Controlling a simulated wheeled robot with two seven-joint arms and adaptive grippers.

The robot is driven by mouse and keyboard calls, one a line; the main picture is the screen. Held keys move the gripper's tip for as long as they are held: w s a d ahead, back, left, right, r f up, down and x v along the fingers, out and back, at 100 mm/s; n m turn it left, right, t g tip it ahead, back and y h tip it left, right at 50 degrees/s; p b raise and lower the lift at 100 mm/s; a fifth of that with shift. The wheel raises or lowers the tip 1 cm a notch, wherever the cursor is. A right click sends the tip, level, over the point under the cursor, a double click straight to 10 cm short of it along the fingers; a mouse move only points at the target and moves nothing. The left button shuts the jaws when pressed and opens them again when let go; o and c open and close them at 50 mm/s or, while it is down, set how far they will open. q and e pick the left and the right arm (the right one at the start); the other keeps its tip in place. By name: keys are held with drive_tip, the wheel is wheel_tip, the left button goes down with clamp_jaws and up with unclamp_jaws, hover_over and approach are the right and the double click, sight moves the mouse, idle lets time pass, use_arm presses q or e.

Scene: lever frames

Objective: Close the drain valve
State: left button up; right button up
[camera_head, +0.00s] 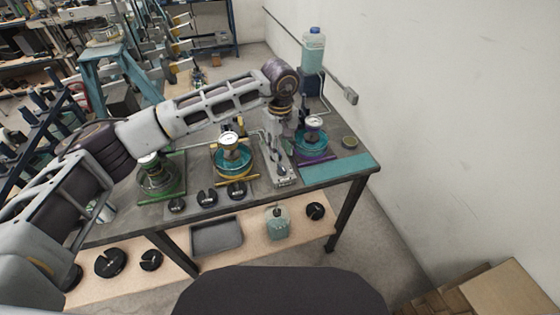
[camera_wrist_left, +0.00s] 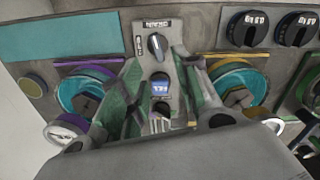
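A narrow grey control panel (camera_head: 286,182) stands on the bench between two teal vessels. In the left wrist view the panel (camera_wrist_left: 158,70) carries a round dark knob (camera_wrist_left: 158,46) with a pale pointer line. An upside-down label, seemingly "DRAIN" (camera_wrist_left: 157,24), lies beyond it, and a smaller label (camera_wrist_left: 138,43) sits to its left; I cannot read that one surely. My left gripper (camera_head: 284,134) hangs over the panel. In the wrist view its two fingers (camera_wrist_left: 158,62) are apart, one on each side of the panel's middle, short of the knob. My right gripper is out of view.
A teal vessel with a gauge on a yellow base (camera_head: 233,158) stands left of the panel, another on a purple base (camera_head: 310,140) right of it. Black weights (camera_head: 207,198) line the front edge. The teal mat (camera_head: 340,169) is clear.

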sight(280, 165)
use_arm(q)
drive_tip(key=shift+f+p, duration=0.55)
drive_tip(key=shift+f, duration=2.9)
drive_tip(key=shift+c, duration=0.5)
clamp_jaws()
